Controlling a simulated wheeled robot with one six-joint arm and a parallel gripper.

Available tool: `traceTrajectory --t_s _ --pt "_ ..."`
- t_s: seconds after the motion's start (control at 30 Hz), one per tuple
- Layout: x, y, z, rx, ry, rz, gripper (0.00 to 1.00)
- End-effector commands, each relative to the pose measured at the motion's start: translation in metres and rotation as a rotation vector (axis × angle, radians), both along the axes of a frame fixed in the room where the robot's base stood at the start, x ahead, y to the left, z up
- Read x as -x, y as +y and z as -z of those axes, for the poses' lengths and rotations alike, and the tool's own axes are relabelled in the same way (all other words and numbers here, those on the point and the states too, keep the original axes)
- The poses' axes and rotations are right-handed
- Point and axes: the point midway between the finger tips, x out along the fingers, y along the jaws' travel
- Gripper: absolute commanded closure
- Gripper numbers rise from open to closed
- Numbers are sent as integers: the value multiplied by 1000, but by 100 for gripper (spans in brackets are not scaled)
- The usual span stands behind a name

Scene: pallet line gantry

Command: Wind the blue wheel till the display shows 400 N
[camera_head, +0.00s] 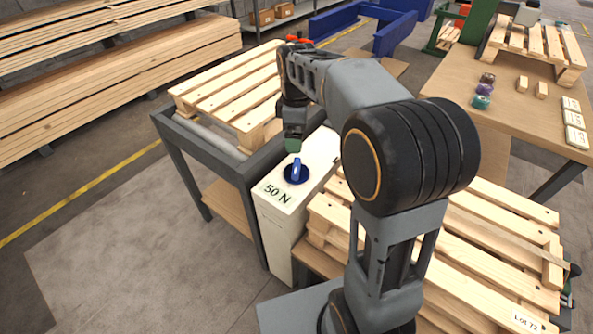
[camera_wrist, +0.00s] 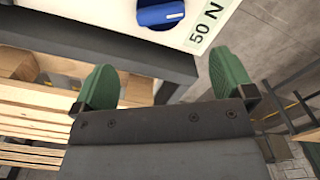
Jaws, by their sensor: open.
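The blue wheel (camera_head: 296,171) is a small knob with a raised grip bar, set in a dark round seat on top of a white box (camera_head: 275,226). The display (camera_head: 278,193) beside it reads 50 N. In the wrist view the wheel (camera_wrist: 160,14) is at the top edge, partly cut off, with a white mark on its bar, and the display (camera_wrist: 206,22) is to its right. My gripper (camera_wrist: 165,80) has two green fingers spread wide, with nothing between them. In the head view my gripper (camera_head: 293,138) is just behind the wheel, apart from it.
A dark-framed table (camera_head: 205,140) carrying a slatted pallet (camera_head: 236,88) stands close behind the box. Another pallet (camera_head: 490,248) lies to the right. A wooden bench (camera_head: 455,95) with small parts stands at the back right. The floor at the left front is clear.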

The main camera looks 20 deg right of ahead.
Motion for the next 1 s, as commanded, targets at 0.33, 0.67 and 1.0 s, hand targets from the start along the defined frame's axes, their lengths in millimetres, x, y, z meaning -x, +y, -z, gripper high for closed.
traceTrajectory --t_s 0.33,0.67,1.0 --pt "1 0 69 0 3 0 0" --pt "1 0 114 0 2 0 0" --pt "1 0 126 0 1 1 0"
